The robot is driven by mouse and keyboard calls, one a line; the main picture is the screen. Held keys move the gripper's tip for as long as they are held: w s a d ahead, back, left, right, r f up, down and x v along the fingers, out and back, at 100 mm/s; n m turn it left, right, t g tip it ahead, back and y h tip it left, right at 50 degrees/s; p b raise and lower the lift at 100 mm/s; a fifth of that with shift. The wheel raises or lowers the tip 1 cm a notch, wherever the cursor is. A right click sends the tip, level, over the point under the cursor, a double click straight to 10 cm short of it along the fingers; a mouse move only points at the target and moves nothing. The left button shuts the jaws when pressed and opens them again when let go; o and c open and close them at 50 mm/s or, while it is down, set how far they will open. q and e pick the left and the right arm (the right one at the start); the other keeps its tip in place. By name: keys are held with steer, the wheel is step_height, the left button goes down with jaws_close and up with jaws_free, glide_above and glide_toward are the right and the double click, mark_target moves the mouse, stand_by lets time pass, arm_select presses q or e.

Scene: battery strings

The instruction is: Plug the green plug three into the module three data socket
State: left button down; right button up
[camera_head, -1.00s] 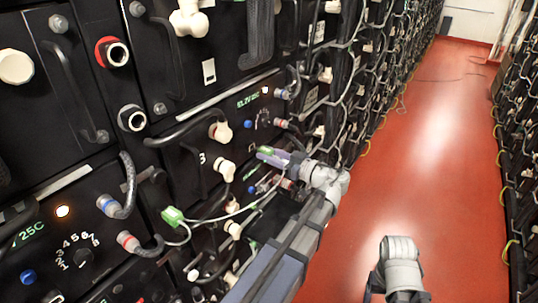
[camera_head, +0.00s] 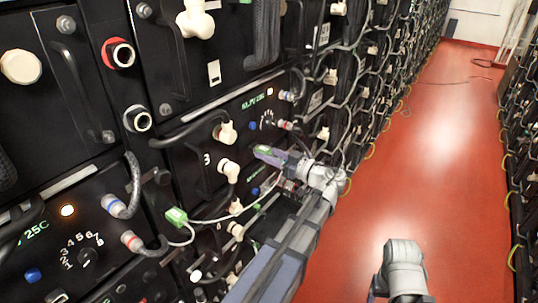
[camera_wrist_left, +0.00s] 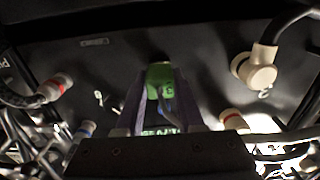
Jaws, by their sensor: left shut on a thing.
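My left gripper (camera_head: 262,152) is shut on a green plug. It stands in front of the black battery module (camera_head: 192,160) marked 3, at its right side. In the left wrist view the green plug (camera_wrist_left: 160,78) sits between the two purple fingers, with a pale cable running back from it. The plug points at the black module face (camera_wrist_left: 120,55); I cannot tell whether it touches it. The data socket is not clearly visible. Another green plug (camera_head: 175,216) with a white cable is lower left on the rack. My right gripper is not seen.
White elbow connectors (camera_head: 225,132) and grey cables stick out around the module. In the left wrist view a white connector (camera_wrist_left: 255,70) is right of the plug and a red-banded one (camera_wrist_left: 55,85) is left.

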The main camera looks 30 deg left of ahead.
arm_select(q)
steer(key=shift+a, duration=0.45)
steer(key=shift+c, duration=2.2)
jaws_free()
steer(key=d, duration=0.7)
steer(key=shift+s+d, duration=0.3)
steer(key=shift+d, duration=0.05)
